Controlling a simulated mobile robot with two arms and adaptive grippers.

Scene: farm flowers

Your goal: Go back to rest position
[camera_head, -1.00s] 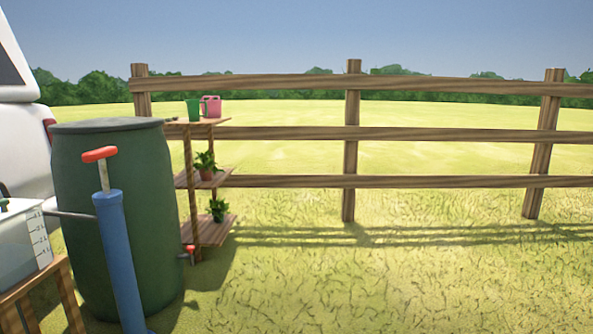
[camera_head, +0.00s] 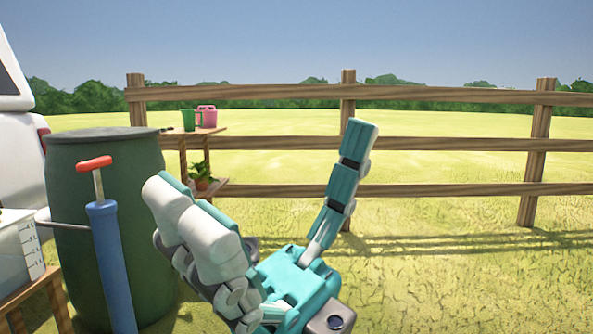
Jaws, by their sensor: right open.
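My right gripper (camera_head: 262,165) is in the lower middle of the head view, raised in front of the grass. Its teal and grey fingers are spread wide apart and nothing is between them. It covers the lower part of the plant shelf and some of the fence. My left gripper is not in the view.
A green barrel (camera_head: 142,210) and a blue pump with a red handle (camera_head: 108,260) stand at the left. Behind them a wooden shelf (camera_head: 215,131) holds a green cup (camera_head: 188,120), a pink can (camera_head: 207,117) and a potted plant (camera_head: 201,176). A wooden fence (camera_head: 440,144) crosses the back. Open grass lies at the right.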

